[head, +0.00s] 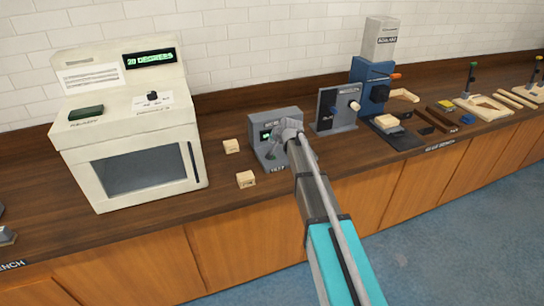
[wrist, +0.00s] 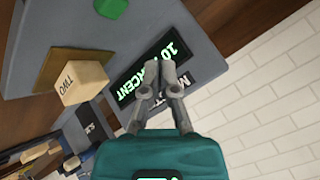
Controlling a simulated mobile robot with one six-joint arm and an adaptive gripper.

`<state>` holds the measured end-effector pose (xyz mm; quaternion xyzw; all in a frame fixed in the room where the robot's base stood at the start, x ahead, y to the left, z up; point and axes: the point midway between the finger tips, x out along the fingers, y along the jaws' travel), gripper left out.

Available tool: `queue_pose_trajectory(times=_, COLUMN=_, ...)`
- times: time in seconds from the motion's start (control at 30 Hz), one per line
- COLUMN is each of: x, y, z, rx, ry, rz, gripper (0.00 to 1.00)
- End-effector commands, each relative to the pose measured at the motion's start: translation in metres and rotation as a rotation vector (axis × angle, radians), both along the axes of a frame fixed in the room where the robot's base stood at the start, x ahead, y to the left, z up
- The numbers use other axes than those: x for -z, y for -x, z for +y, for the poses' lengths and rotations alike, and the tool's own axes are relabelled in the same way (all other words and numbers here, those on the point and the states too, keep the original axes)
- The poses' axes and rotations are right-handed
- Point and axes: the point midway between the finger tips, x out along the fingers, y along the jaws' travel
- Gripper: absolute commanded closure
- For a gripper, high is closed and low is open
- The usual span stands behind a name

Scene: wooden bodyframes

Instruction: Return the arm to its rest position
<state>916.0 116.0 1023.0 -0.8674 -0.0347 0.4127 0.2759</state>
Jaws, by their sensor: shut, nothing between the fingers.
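My arm (head: 318,205) reaches forward from the lower right over the wooden counter, with my gripper (head: 277,150) in front of a small grey device (head: 258,119). In the wrist view my gripper (wrist: 174,72) has its fingers together with nothing between them, in front of the device's lit display (wrist: 152,75), which reads "10 PERCENT". A pale block marked "TWO" (wrist: 80,83) is at the device's brass-coloured plate, left of the fingers. I see no contact between fingers and block. The arm hides part of the device in the head view.
Two pale wooden blocks (head: 231,146) (head: 246,180) lie left of the device. A large cream oven-like machine (head: 125,125) stands further left. A dark panel device (head: 338,108), a blue machine (head: 372,88) and several wooden pieces stand to the right. A tiled wall (head: 260,50) is behind.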

Motion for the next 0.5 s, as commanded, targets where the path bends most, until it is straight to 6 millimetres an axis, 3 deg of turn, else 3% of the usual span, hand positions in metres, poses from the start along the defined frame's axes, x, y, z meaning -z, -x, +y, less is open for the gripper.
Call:
queue_pose_trajectory(times=0.33, x=0.0, y=0.001, z=0.0, rx=-0.001, ry=0.001, rz=0.001, gripper=1.0)
queue_pose_trajectory(times=0.5, x=0.004, y=0.018, z=-0.005, rx=-0.015, ry=0.025, rz=0.025, gripper=1.0)
